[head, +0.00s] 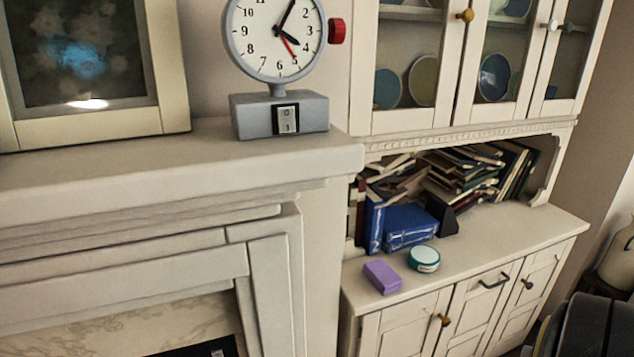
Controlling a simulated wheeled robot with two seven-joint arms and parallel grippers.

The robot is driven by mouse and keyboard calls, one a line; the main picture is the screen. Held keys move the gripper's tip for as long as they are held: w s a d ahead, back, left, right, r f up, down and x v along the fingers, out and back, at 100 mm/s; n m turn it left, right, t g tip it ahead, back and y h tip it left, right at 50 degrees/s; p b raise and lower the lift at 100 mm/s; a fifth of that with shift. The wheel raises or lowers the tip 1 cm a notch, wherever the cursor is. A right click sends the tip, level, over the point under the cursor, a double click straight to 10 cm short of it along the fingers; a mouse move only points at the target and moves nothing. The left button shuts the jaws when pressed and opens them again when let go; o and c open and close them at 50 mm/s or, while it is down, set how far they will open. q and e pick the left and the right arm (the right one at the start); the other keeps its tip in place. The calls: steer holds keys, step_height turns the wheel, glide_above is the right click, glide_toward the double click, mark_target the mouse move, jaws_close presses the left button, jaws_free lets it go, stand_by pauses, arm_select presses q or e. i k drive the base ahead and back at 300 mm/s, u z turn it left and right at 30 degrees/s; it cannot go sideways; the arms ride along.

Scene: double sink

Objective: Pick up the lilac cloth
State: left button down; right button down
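A lilac thing (382,276) lies on the counter of a white cabinet, near its left front corner. It is the only lilac thing in view. It looks like a small block with flat sides, and I cannot tell whether it is a folded cloth. Its top and front side show, and nothing covers it. Neither of my grippers is in the head view, so nothing is seen touching it.
A round green-and-white tin (424,259) stands just right of the lilac thing. Blue books (409,227) and piled books (462,176) are behind. The counter (510,232) is clear to the right. A mantel (180,170) with a clock (277,40) rises at left.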

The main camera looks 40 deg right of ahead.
mark_target(378, 271)
steer(key=u, duration=0.05)
steer(key=k, duration=0.4)
steer(key=z, duration=0.5)
steer(key=i, duration=0.25)
steer(key=z, duration=1.3)
